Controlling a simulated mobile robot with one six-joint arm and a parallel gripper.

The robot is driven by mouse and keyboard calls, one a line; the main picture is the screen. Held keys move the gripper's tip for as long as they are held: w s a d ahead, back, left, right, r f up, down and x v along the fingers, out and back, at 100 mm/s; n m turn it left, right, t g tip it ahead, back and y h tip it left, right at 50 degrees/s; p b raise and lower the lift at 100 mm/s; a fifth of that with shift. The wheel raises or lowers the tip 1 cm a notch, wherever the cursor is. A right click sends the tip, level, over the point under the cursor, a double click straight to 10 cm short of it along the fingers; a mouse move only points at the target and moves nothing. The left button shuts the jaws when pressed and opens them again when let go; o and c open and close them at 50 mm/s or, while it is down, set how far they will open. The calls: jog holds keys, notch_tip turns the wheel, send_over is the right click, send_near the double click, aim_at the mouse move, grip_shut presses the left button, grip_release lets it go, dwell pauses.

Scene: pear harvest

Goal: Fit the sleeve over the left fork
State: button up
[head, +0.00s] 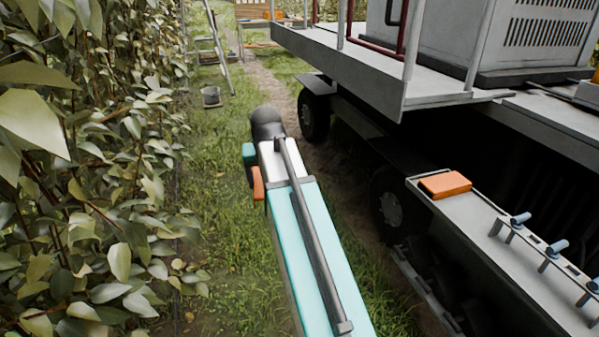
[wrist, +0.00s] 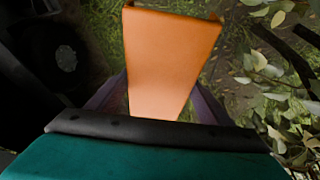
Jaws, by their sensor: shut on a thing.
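An orange sleeve (wrist: 170,55) fills the middle of the wrist view, wide at the top and narrower towards my palm. My gripper (wrist: 157,85) is shut on it, one dark finger along each side. In the head view a small part of the orange sleeve (head: 258,183) shows left of my arm, below the teal part of my wrist; the fingers are hidden there. The sleeve is in the air above the grass, beside the leafy row. I cannot make out the left fork in either view.
A grey machine with wheels (head: 392,210) and a raised deck (head: 375,62) stands on the right. An orange block (head: 446,184) lies on its ledge. Dense foliage (head: 75,160) lines the left. A ladder (head: 217,50) and bucket (head: 211,96) stand ahead on the grass lane.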

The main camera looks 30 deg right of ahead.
jog(key=s+a+n+y, duration=0.1)
jog(key=a+n, duration=0.4)
jog(key=a, duration=1.5)
jog(key=shift+s+a+r+t+y, duration=0.15)
jog(key=shift+s+a+t+y, duration=0.2)
jog(key=shift+s, duration=0.2)
jog(key=shift+s+d, duration=0.15)
